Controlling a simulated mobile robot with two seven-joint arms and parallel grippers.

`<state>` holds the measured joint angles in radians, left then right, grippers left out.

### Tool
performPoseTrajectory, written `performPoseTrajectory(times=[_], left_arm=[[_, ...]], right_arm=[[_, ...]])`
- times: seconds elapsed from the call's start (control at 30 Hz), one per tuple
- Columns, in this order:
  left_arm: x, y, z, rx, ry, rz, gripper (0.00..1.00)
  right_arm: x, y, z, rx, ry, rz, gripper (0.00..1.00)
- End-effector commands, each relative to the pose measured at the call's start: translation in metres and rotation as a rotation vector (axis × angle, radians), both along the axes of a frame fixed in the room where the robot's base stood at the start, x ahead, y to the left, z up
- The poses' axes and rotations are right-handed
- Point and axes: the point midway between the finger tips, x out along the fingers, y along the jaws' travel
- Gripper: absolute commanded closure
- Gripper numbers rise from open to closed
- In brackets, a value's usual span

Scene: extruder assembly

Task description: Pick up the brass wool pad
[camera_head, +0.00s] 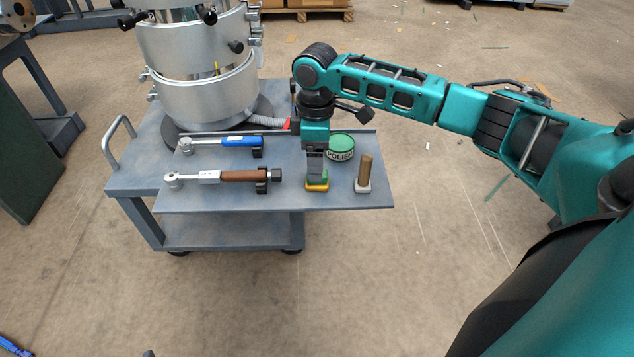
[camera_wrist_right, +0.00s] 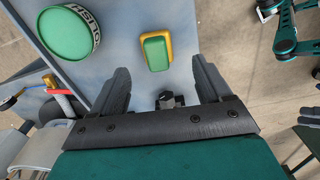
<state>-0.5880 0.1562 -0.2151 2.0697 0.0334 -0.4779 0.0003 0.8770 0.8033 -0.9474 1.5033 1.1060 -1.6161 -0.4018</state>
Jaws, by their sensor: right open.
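A small pad with a green top and a yellow base (camera_head: 317,184) lies near the front edge of the grey cart top; I take it to be the brass wool pad. In the right wrist view the pad (camera_wrist_right: 156,52) lies between and just beyond my fingertips. My right gripper (camera_head: 315,168) points down right above the pad and partly hides it in the head view. In the right wrist view its two fingers (camera_wrist_right: 160,66) are wide apart with nothing held. I cannot see my left gripper.
A green POLISH tin (camera_head: 341,147) stands behind the pad. A wooden-handled tool (camera_head: 364,172) stands upright to its right. A brown-handled wrench (camera_head: 225,177) and a blue-handled wrench (camera_head: 222,141) lie to its left. A large metal cylinder (camera_head: 205,90) stands at the back left.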

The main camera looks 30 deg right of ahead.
Motion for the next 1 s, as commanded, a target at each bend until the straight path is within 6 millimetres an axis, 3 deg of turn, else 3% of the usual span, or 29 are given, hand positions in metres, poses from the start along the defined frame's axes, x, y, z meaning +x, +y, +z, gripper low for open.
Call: performPoseTrajectory(times=[0.17,0.5,0.73,1.0], left_arm=[[0.000,0.000,-0.005,0.000,0.000,0.000,0.57],[-0.002,0.000,-0.026,-0.002,0.006,0.002,0.57],[-0.002,-0.002,-0.025,-0.008,0.008,0.006,0.57],[-0.002,-0.002,-0.024,-0.009,0.007,0.007,0.57]], right_arm=[[-0.001,-0.001,-0.011,-0.001,0.001,0.000,0.22],[-0.002,-0.009,-0.056,-0.001,0.001,0.000,0.22],[-0.002,-0.009,-0.057,-0.001,0.000,0.001,0.22],[-0.002,-0.009,-0.056,-0.001,-0.001,0.001,0.47]])
